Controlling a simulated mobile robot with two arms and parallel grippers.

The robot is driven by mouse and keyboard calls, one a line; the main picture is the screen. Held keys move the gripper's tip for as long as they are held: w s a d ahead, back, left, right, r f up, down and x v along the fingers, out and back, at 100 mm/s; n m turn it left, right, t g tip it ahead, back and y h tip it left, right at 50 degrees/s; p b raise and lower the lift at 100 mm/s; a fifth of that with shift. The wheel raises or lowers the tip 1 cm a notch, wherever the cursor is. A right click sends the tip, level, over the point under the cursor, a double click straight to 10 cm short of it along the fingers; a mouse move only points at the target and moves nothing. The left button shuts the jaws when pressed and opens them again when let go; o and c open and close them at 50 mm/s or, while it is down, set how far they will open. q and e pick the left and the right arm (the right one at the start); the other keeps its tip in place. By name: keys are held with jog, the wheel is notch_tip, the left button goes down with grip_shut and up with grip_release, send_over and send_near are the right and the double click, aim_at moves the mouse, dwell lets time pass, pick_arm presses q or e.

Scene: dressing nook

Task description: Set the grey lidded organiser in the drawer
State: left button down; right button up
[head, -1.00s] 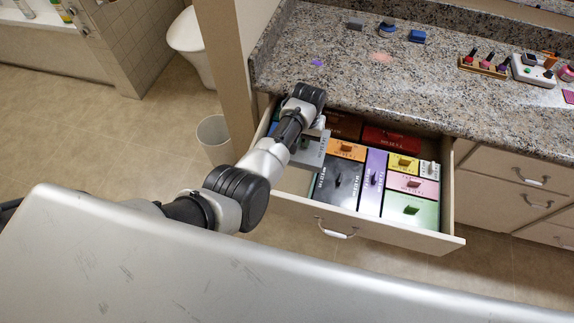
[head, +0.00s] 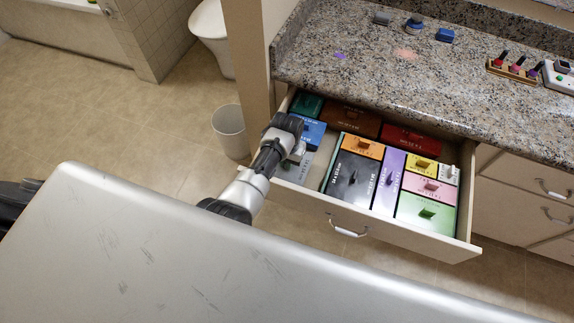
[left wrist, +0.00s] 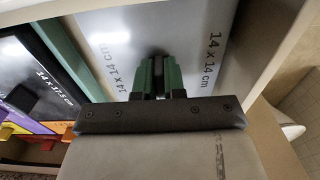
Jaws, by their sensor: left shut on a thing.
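The grey lidded organiser (head: 296,170) is at the front left corner of the open drawer (head: 400,237). In the left wrist view its grey lid (left wrist: 205,30) bears "14 x 14 cm" lettering, with a green edge on one side and the drawer wall close on the other. My left gripper (head: 297,152) is above the lid. In the left wrist view its green fingers (left wrist: 160,76) are shut on the lid's dark knob. I cannot tell whether the organiser touches the drawer floor. My right gripper is out of view.
Beside the organiser lie a black box (head: 352,182), a blue box (head: 310,132) and a purple box (head: 388,182). Several other coloured boxes fill the rest of the drawer. The granite counter (head: 400,85) overhangs the drawer's back. A bin (head: 230,130) stands left on the floor.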

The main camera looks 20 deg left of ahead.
pick_arm(q)
jog(key=shift+f, duration=0.2)
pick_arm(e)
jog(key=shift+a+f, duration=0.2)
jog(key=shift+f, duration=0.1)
pick_arm(q)
jog(key=shift+f, duration=0.15)
jog(key=c, duration=1.2)
grip_release()
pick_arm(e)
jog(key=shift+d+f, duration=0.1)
